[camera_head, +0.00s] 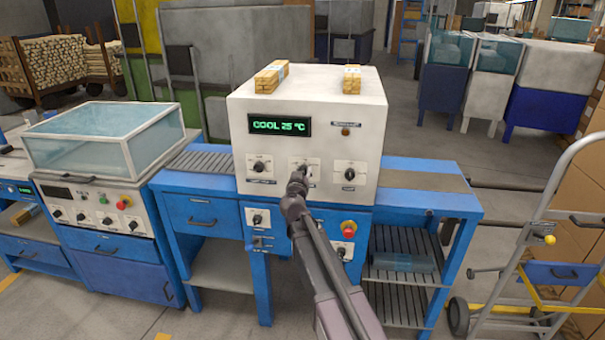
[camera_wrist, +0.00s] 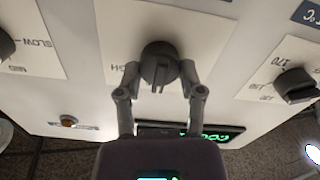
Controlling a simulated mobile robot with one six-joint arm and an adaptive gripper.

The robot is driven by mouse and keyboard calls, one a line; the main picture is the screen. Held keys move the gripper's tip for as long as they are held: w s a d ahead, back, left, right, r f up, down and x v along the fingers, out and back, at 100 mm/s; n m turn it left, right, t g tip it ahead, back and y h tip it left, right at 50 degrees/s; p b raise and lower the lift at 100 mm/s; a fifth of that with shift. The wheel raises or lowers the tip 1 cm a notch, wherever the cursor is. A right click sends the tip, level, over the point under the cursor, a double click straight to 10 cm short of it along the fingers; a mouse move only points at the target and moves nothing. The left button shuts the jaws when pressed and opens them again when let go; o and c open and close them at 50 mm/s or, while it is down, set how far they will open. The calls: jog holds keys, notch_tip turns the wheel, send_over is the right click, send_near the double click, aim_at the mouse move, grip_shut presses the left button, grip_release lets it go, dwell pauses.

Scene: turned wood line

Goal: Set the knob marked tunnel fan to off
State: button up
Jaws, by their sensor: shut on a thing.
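The white machine box (camera_head: 285,112) has a row of three dark knobs on its front. My gripper (camera_head: 299,183) is at the middle knob and mostly hides it in the head view. In the wrist view my gripper (camera_wrist: 160,76) has a finger on each side of this knob (camera_wrist: 160,64) and is shut on it. Its grip bar stands upright in that picture. The plate ends in "GH" on one side; the rest is hidden or unreadable. I cannot read "tunnel fan" on any plate.
A left knob (camera_head: 259,167) and a right knob (camera_head: 349,174) flank the middle one. The lit display (camera_head: 280,125) reads "COOL 25 °C". Below are a lower knob (camera_head: 257,219) and a red button (camera_head: 349,227). A hand truck (camera_head: 520,262) stands at the right.

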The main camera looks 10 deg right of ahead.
jog(key=shift+n, duration=0.5)
jog(key=n, duration=0.5)
jog(key=shift+w+a+n, duration=0.1)
jog(key=shift+n, duration=0.2)
jog(key=n, duration=0.5)
jog(key=shift+n, duration=0.3)
jog(key=o, duration=1.2)
jog(key=shift+f, duration=0.1)
jog(key=shift+c, duration=0.2)
jog(key=v, duration=1.2)
